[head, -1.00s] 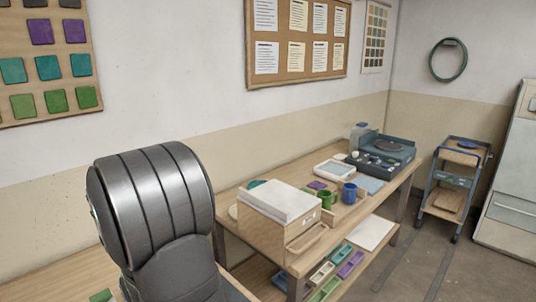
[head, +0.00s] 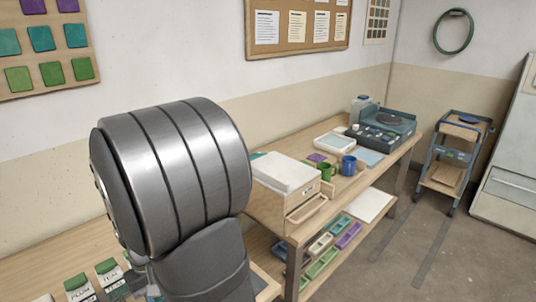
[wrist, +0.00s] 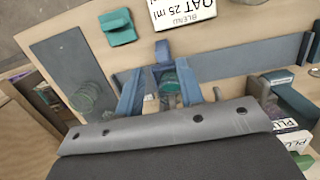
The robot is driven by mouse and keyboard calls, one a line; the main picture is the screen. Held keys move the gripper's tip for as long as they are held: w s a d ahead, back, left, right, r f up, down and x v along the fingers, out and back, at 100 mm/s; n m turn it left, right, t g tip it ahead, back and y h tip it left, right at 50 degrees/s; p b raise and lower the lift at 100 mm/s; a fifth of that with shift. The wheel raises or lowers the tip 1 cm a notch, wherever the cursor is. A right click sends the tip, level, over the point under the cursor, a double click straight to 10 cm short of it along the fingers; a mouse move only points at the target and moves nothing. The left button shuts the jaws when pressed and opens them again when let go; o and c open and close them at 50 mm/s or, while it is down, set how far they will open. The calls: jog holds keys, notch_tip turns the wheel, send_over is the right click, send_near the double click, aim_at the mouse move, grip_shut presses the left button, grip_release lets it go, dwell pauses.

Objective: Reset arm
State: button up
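My arm fills the lower left of the head view as large grey rounded links. My gripper is largely hidden behind them there. In the wrist view my gripper (wrist: 160,92) shows two bluish fingers standing apart above a wooden work surface (wrist: 225,45). I see no object clearly held between them; a small blue piece (wrist: 162,52) and a greenish item show near and beyond the gap.
A teal block (wrist: 118,27) lies on the surface. A cart (head: 455,160) stands farther back.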

notch_tip(320, 180, down, 7)
jog(key=shift+s+a, duration=0.45)
dwell(0.4)
jog(key=shift+o, duration=0.5)
